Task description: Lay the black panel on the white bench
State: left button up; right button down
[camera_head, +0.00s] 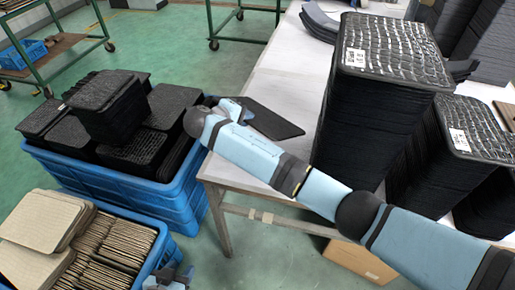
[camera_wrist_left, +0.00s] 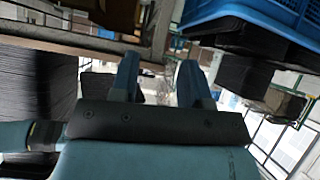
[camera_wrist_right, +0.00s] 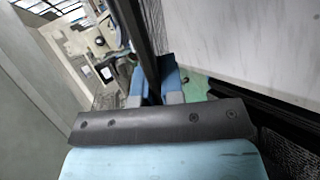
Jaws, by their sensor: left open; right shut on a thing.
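A thin black panel (camera_head: 272,120) is over the left edge of the white bench (camera_head: 262,88). My right gripper (camera_head: 228,106), its arm reaching across from the right, is shut on the panel's left end. In the right wrist view the panel (camera_wrist_right: 142,45) shows nearly edge-on between the fingers (camera_wrist_right: 153,88), beside the bench top (camera_wrist_right: 245,35). I cannot tell whether it touches the bench. My left gripper (camera_head: 170,280) is low at the bottom edge, near the blue crates. In the left wrist view its fingers (camera_wrist_left: 157,82) are apart and empty.
Tall stacks of black panels (camera_head: 375,110) (camera_head: 455,150) stand on the bench's right part. A blue crate (camera_head: 185,190) of black panels is left of the bench; another crate (camera_head: 155,262) holds tan panels. A green trolley (camera_head: 65,55) stands behind. The bench's back left is clear.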

jog(key=shift+w+f+b, duration=0.1)
jog(key=shift+f+b, duration=2.8)
jog(key=shift+f, duration=1.35)
pick_arm(q)
jog(key=shift+w+d+f+m+t, duration=0.15)
jog(key=shift+w+f, duration=0.1)
jog(key=shift+f, duration=0.35)
jog(key=shift+w+d+f+m+t, duration=0.15)
jog(key=shift+w+f, duration=0.1)
jog(key=shift+f, duration=0.3)
pick_arm(e)
jog(key=c, duration=1.4)
grip_release()
pick_arm(q)
jog(key=shift+f, duration=0.1)
jog(key=shift+d, duration=0.1)
